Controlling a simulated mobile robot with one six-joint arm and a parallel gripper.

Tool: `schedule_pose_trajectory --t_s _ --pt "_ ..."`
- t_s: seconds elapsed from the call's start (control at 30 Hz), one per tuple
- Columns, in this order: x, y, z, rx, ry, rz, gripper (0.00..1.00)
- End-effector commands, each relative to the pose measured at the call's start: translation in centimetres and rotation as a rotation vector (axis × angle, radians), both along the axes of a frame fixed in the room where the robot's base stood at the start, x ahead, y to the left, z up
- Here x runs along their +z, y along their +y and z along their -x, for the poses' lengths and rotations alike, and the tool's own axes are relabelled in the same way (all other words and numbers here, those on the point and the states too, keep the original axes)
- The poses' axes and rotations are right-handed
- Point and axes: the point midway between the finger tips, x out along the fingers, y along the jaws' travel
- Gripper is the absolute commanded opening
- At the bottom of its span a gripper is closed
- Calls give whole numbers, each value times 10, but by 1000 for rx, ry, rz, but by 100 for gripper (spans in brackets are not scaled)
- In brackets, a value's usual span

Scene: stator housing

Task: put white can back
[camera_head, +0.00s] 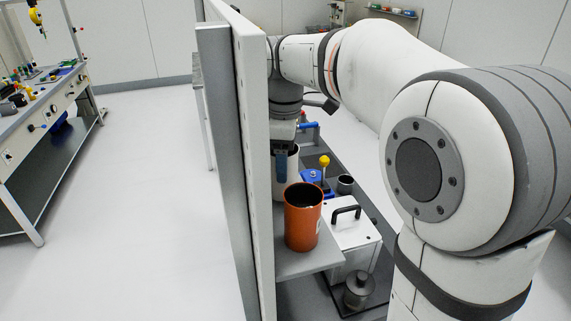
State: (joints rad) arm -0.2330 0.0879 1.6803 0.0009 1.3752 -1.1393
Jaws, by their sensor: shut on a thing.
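The white can (292,181) is upright behind the orange can, close to the tall panel. Its lower part is partly hidden by the orange can. My gripper (284,158) points down from above and is shut on the white can's rim, with one blue finger visible on the outside of its wall. The other finger is hard to make out. I cannot tell whether the can's base touches the grey shelf (304,263).
The orange can (303,222) stands open-topped at the shelf's front. A tall white panel (254,150) rises close on the left. To the right are a white box (350,225) with a black handle, a small dark cup (345,184), a yellow-knobbed blue item (324,172) and a grey metal part (359,290).

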Motion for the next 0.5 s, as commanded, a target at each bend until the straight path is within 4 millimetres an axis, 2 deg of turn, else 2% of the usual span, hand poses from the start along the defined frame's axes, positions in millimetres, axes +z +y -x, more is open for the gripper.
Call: schedule_pose_trajectory --t_s 0.13,0.5 --pt "-15 1 1 2 1 0 33" --pt "-21 1 0 2 -1 -1 33"
